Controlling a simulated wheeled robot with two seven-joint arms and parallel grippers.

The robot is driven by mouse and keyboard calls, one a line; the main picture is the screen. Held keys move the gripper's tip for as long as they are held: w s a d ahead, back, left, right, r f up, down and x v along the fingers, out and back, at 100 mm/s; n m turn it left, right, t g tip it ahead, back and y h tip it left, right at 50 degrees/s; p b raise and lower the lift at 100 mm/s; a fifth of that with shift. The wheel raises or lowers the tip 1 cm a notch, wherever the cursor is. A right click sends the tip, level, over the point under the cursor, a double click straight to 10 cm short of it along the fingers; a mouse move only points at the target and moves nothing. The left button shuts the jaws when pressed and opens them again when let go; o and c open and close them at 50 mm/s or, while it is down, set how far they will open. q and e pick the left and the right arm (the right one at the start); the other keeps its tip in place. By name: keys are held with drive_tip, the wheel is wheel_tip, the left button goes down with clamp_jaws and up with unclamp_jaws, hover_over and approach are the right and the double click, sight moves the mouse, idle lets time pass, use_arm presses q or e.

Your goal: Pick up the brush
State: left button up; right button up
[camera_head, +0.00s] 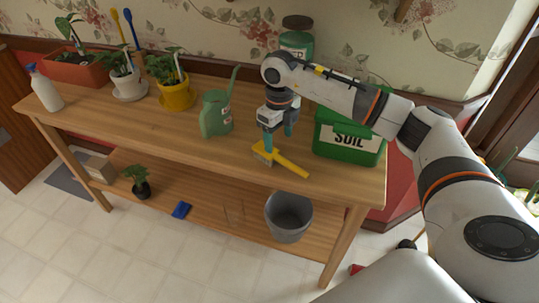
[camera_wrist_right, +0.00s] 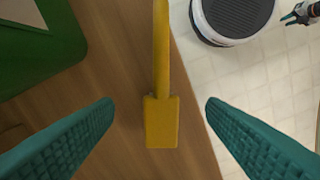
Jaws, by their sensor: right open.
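The yellow brush (camera_head: 291,166) lies on the wooden table top near its front edge, just in front of the green soil bin. In the right wrist view the brush (camera_wrist_right: 161,122) runs up the middle, its wide head between the fingers and its handle pointing away. My right gripper (camera_head: 278,140) is just over the head end of the brush, pointing down. Its two teal fingers (camera_wrist_right: 160,110) are open, one on each side of the brush head with a gap on both sides. Bristles are not visible from above.
The green soil bin (camera_head: 350,150) stands close to the right of the brush. A green watering can (camera_head: 216,116) stands to the left. Potted plants, including a yellow pot (camera_head: 177,97), stand farther left. A grey bucket (camera_head: 289,216) is below the table top. The table's front middle is clear.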

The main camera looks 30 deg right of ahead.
sight(278, 155)
wheel_tip(278, 155, down, 3)
drive_tip(key=shift+f, duration=0.1)
wheel_tip(278, 155, down, 4)
drive_tip(key=shift+p, duration=0.95)
drive_tip(key=shift+f, duration=0.65)
drive_tip(key=c, duration=1.3)
drive_tip(key=shift+o, duration=0.2)
wheel_tip(278, 155, up, 10)
drive_tip(key=shift+r+b, duration=0.1)
drive_tip(key=shift+b, duration=0.75)
